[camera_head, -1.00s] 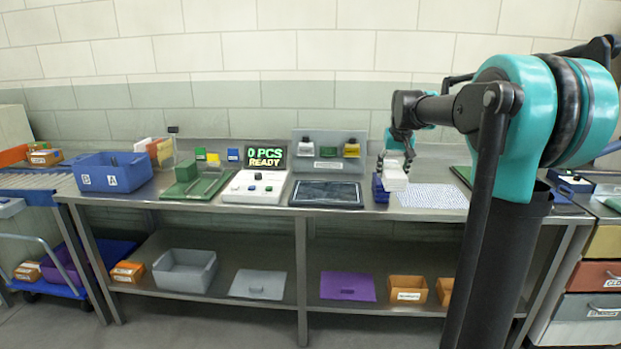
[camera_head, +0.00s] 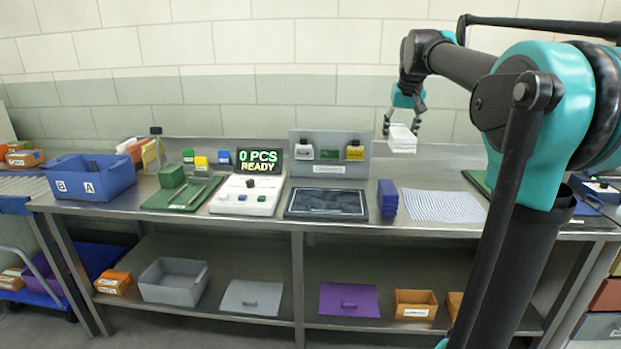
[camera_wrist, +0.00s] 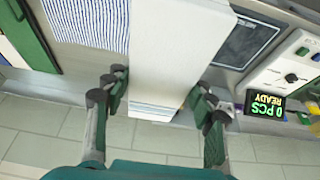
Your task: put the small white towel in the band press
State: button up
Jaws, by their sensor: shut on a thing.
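My gripper (camera_head: 405,118) is raised above the right part of the bench, with its fingers closed on both sides of the small white towel (camera_head: 402,138). The towel is a folded white stack. In the wrist view the towel (camera_wrist: 172,55) lies between the green finger pads of my gripper (camera_wrist: 162,98). No part is clearly labelled as the band press. A green base with a green block and bars (camera_head: 180,193) stands left of a white console (camera_head: 246,196). The console's display (camera_head: 259,162) reads "0 PCS READY".
A dark framed panel (camera_head: 326,202), a blue stack (camera_head: 388,198) and a striped cloth (camera_head: 443,205) lie on the bench. A grey rack (camera_head: 330,139) stands at the back. A blue bin (camera_head: 90,180) is at the left. Air above the bench is clear.

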aim_at(189, 195)
jog(key=i, duration=1)
